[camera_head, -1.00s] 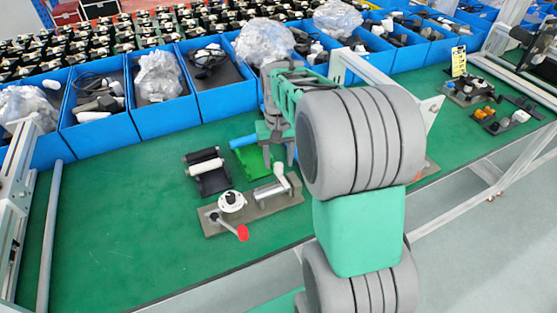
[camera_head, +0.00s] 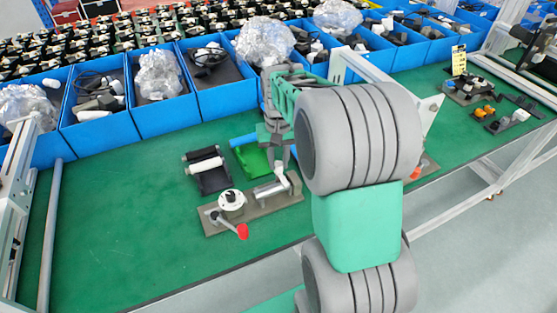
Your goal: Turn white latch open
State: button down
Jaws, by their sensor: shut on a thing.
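The white latch (camera_head: 284,182) is on the right part of a grey-brown base plate (camera_head: 213,229), beside a metal cylinder (camera_head: 268,190). My gripper (camera_head: 279,167) reaches down from above and is shut on the upper end of the latch. The fingers hide that end, and the lower part of the latch shows below them. My grey and green arm covers the area to the right.
A white round dial (camera_head: 231,201) and a red-tipped lever (camera_head: 242,231) sit on the plate's left part. Blue bins (camera_head: 226,100) line the back. The left mat is clear.

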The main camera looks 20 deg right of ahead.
jog(key=shift+n, duration=0.3)
jog(key=n, duration=0.3)
jog(key=shift+n, duration=0.3)
jog(key=n, duration=0.4)
jog(key=shift+n, duration=0.3)
jog(key=n, duration=0.4)
jog(key=shift+n, duration=0.3)
jog(key=n, duration=0.4)
jog(key=shift+n, duration=0.3)
jog(key=c, duration=1.2)
grip_release()
jog(key=shift+r, duration=0.15)
